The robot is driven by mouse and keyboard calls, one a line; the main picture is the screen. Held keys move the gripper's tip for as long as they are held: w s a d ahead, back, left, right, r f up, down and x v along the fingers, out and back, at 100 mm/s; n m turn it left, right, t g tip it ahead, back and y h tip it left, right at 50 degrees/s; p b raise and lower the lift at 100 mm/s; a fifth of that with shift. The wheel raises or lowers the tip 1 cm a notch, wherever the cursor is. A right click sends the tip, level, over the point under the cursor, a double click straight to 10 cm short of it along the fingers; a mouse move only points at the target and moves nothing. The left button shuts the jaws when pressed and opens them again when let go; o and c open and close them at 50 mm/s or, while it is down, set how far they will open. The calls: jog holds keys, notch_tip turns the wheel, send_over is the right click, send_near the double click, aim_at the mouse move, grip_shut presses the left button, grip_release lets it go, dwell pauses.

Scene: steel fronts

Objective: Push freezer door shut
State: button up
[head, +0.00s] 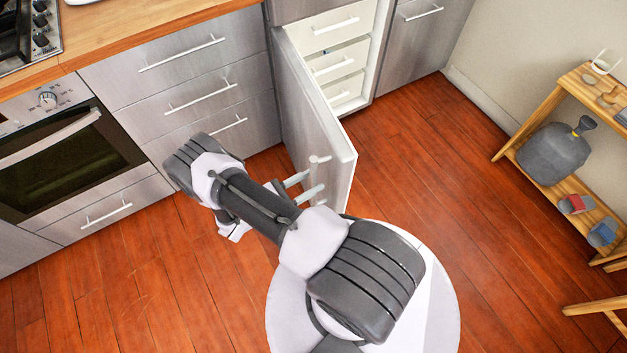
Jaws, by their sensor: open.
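The freezer door (318,118) stands wide open, swung out from its left side, with its steel outer face to the left and its white edge toward me. A pale handle (319,160) sits on the outer face near the free edge. The freezer compartment (333,62) shows white drawers inside. My gripper (314,182) is on the outer side of the door, low by the handle. Its two pale fingers are apart and point at the door. I cannot tell whether they touch the door or handle. My arm hides part of the door's lower area.
Steel drawers (185,85) and an oven (60,150) line the left. A closed steel front (422,40) stands right of the freezer. A wooden shelf (540,165) with a grey jug (553,152) is at the right. The wooden floor (430,150) right of the door is clear.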

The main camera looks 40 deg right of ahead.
jog(key=shift+s+d, duration=0.15)
jog(key=shift+d, duration=0.5)
jog(key=shift+c, duration=0.2)
grip_shut()
dwell(0.8)
